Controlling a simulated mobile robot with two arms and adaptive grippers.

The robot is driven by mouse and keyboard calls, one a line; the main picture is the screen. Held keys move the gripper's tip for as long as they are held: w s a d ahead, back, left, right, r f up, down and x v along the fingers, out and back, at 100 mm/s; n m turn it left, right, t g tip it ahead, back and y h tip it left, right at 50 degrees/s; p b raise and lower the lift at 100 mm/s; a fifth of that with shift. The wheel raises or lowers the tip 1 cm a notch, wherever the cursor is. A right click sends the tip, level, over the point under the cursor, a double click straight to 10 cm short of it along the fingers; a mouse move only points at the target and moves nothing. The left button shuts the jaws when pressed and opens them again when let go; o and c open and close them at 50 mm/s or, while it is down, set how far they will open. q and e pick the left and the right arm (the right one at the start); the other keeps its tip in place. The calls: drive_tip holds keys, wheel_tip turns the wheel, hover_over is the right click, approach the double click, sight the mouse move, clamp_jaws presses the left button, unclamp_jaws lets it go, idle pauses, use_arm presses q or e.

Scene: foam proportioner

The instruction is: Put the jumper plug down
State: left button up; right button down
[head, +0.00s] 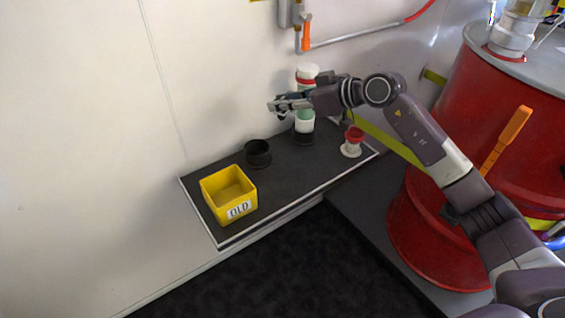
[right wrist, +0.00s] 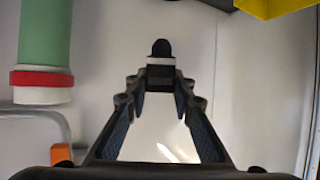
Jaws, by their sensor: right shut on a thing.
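My right gripper (head: 280,104) is above the dark wall shelf (head: 290,177), left of the green and white cylinder. In the right wrist view its fingers (right wrist: 160,88) close at their tips on a small black piece with a white band, which I take to be the jumper plug (right wrist: 161,62). The plug is hard to make out in the head view. It is held up, clear of the shelf. My left gripper is not in view.
A yellow box marked OLD (head: 238,210) stands at the shelf's left end, beside an empty black cup (head: 257,153). The green cylinder (right wrist: 42,45) has a red ring. A red and white piece (head: 352,142) stands at the right. Free shelf lies mid-front.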

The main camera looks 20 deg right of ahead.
wheel_tip(320, 180, down, 13)
drive_tip(key=b, duration=0.3)
drive_tip(key=shift+f+b, duration=0.15)
drive_tip(key=shift+b, duration=0.15)
drive_tip(key=shift+f, duration=0.35)
wheel_tip(320, 180, down, 4)
drive_tip(key=shift+r+b, duration=0.25)
drive_tip(key=shift+b, duration=0.6)
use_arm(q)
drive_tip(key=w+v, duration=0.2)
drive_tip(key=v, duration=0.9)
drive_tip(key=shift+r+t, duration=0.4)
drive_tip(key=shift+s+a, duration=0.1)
use_arm(e)
drive_tip(key=shift+r, duration=0.1)
drive_tip(key=c, duration=1.7)
unclamp_jaws()
drive_tip(key=shift+f, duration=0.2)
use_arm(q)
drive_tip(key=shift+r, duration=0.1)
use_arm(e)
drive_tip(key=shift+o, duration=0.2)
